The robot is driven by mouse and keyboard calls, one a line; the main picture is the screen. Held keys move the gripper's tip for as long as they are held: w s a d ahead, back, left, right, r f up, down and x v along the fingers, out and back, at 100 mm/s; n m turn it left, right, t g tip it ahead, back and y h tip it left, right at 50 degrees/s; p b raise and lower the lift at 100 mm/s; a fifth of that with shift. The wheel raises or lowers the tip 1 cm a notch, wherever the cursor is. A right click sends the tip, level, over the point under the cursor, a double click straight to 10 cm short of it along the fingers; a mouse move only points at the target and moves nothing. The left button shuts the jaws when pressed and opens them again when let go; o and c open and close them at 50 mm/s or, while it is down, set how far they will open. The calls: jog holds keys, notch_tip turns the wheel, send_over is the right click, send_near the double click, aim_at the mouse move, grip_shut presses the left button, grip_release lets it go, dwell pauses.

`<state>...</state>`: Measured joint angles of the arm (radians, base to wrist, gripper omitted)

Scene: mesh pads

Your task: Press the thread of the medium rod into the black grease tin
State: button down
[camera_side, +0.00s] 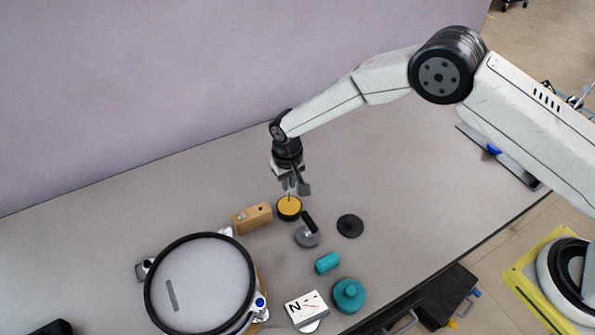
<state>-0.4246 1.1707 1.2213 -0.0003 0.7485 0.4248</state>
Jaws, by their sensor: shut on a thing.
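The black grease tin (280,216) stands on the table and shows an amber-yellow fill inside a dark rim. My gripper (296,188) is directly above it, pointing down and shut on a thin rod (290,197), taken to be the medium rod. The rod hangs roughly upright, with its lower end over or in the yellow grease. I cannot tell whether the tip touches the grease. The thread is too small to make out, and the rod's upper part is hidden by the jaws.
A wooden block (252,217) with holes stands close left of the tin. A grey disc with a black handle (307,236) and a black disc (350,226) lie near. A large round mesh frame (200,275), teal pieces (349,296) and a white box (306,308) are in front.

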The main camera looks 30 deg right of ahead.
jog(key=shift+r, duration=2.45)
jog(key=shift+d+r, duration=0.25)
jog(key=shift+d, duration=0.15)
jog(key=s+d+r, duration=0.5)
jog(key=d, duration=0.6)
jog(key=s+d+r, duration=0.5)
jog(key=s+d, duration=0.1)
jog(key=d, duration=0.5)
jog(key=shift+s+r, duration=0.2)
jog(key=shift+s, duration=0.1)
